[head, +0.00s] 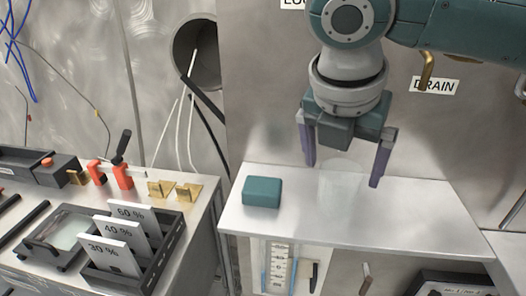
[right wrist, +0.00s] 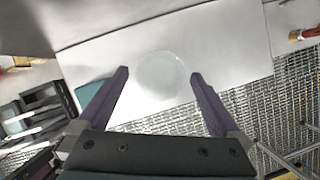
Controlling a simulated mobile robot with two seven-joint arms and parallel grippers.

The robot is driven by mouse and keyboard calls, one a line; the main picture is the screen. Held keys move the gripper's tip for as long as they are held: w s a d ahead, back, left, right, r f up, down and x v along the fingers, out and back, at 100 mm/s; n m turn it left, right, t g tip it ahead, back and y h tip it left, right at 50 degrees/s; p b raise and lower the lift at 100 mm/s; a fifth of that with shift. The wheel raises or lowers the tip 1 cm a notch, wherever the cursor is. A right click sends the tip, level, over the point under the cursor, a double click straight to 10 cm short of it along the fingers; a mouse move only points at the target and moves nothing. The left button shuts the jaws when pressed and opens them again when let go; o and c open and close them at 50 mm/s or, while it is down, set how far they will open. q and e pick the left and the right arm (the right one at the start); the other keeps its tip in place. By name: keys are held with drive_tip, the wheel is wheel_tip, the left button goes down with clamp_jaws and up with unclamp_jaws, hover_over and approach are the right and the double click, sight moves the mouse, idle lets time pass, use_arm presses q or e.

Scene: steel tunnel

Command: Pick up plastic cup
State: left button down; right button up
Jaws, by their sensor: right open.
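A clear, almost transparent plastic cup (head: 342,186) stands on the pale shelf (head: 420,220) in the head view. In the right wrist view the cup (right wrist: 160,74) shows as a faint round shape between and a little beyond the two fingers. My right gripper (head: 342,172) points down over the shelf. Its purple fingers are spread wide, with nothing held between them. The right gripper also shows in the right wrist view (right wrist: 158,74). How far the fingertips are above the shelf is hard to tell. My left gripper is in neither view.
A teal block (head: 262,192) sits on the shelf left of the cup. A metal bench at left holds a black rack (head: 165,250) with percent cards, red clamps (head: 122,175) and brass brackets. The steel wall (head: 270,100) stands behind; the shelf's right part is clear.

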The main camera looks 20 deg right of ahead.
sight(342, 183)
drive_tip(key=x, duration=0.5)
drive_tip(key=shift+d+f+b, duration=0.15)
drive_tip(key=shift+f+b, duration=0.25)
drive_tip(key=c, duration=1.3)
drive_tip(key=shift+o, duration=0.2)
drive_tip(key=shift+r, duration=0.1)
